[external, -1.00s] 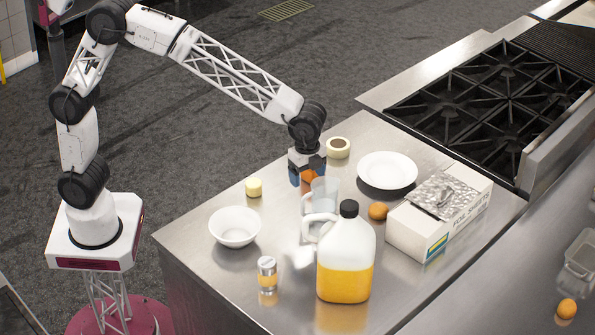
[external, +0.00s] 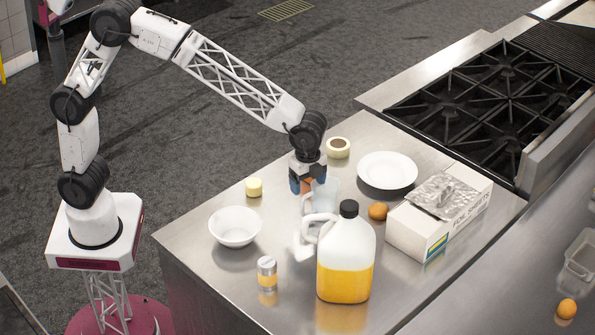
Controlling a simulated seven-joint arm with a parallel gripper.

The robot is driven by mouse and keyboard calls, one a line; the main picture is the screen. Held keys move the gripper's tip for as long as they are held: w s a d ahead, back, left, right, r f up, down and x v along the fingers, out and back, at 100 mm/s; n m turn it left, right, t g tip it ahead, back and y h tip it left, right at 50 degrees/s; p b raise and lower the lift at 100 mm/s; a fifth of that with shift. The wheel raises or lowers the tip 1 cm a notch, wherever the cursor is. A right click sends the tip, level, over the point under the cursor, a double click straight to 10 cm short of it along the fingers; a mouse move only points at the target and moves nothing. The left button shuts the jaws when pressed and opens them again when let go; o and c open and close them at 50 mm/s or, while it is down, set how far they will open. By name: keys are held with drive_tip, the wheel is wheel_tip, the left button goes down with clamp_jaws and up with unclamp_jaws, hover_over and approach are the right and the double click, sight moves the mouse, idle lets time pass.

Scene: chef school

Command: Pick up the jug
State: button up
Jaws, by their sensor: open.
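A large translucent jug (external: 346,254) with a black cap and orange liquid stands upright near the front of the steel counter. Its white handle is on its left side. Behind it is a smaller clear jug (external: 325,195), partly hidden by the large one and by my gripper. My gripper (external: 308,186) points down at the clear jug's upper part, with blue and orange fingertips. It is open, and nothing is seen held. I cannot tell whether its fingers touch the clear jug or straddle its wall.
A white bowl (external: 234,228), a shaker (external: 267,272) and a small yellow piece (external: 254,187) stand to the left. An orange (external: 378,211), a white plate (external: 387,171) and a foil box (external: 420,230) are to the right. A round container (external: 338,148) is behind. The counter's front left is clear.

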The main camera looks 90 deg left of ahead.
sight(308, 194)
drive_tip(key=shift+f, duration=2.6)
drive_tip(key=c, duration=1.1)
drive_tip(key=shift+r, duration=0.35)
drive_tip(key=shift+r, duration=1.3)
drive_tip(key=shift+s+a+r, duration=0.1)
drive_tip(key=shift+s+r, duration=0.05)
drive_tip(key=shift+r, duration=0.05)
drive_tip(key=shift+s+a+r, duration=0.25)
drive_tip(key=shift+s+a, duration=0.3)
drive_tip(key=shift+s, duration=1.95)
drive_tip(key=shift+s+a+r, duration=0.2)
drive_tip(key=shift+s+a, duration=0.4)
drive_tip(key=shift+s, duration=1.95)
drive_tip(key=shift+s+a+r, duration=0.25)
drive_tip(key=shift+s+a, duration=0.3)
drive_tip(key=shift+s, duration=1.95)
